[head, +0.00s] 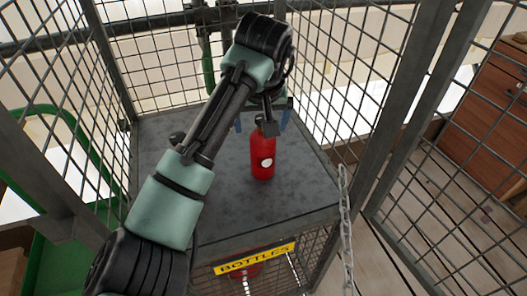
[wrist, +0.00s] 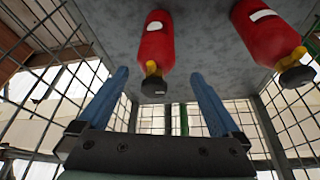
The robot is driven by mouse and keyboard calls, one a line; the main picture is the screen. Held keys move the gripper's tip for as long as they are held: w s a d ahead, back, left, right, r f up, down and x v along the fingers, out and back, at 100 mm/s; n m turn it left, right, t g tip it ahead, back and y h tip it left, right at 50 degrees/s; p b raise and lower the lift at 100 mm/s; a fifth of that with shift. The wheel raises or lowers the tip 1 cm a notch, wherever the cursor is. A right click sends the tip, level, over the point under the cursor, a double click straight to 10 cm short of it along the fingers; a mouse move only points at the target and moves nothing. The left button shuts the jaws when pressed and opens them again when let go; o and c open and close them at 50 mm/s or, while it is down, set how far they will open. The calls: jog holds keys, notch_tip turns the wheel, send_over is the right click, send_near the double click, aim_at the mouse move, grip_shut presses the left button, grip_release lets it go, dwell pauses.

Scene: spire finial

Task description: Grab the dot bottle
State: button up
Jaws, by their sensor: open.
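The dot bottle (head: 262,152) is red with a white round dot and a dark top. It stands upright on the grey shelf top (head: 220,200). In the wrist view, which looks upside down, the dot bottle (wrist: 154,45) has a yellow collar and black cap, and appears between the fingertips. A second red bottle (wrist: 265,35) with a white bar label is to its right there; my arm probably hides it in the head view. My gripper (head: 262,122) is open with blue fingers, near the bottle's top. The wrist view shows my gripper (wrist: 159,76) empty, with the bottle apart from both fingers.
Wire mesh panels (head: 340,65) enclose the shelf at the back and sides. A yellow BOTTLES sign (head: 255,259) is on the front edge, with a red object below it. A chain (head: 345,225) hangs at the front right. A brown cabinet (head: 490,105) stands at right.

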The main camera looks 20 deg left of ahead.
aim_at(262, 150)
jog(key=b+x, duration=0.1)
jog(key=x, duration=0.5)
jog(key=shift+w+d+f, duration=0.2)
jog(key=shift+w+f, duration=0.1)
jog(key=shift+r, duration=0.1)
grip_shut()
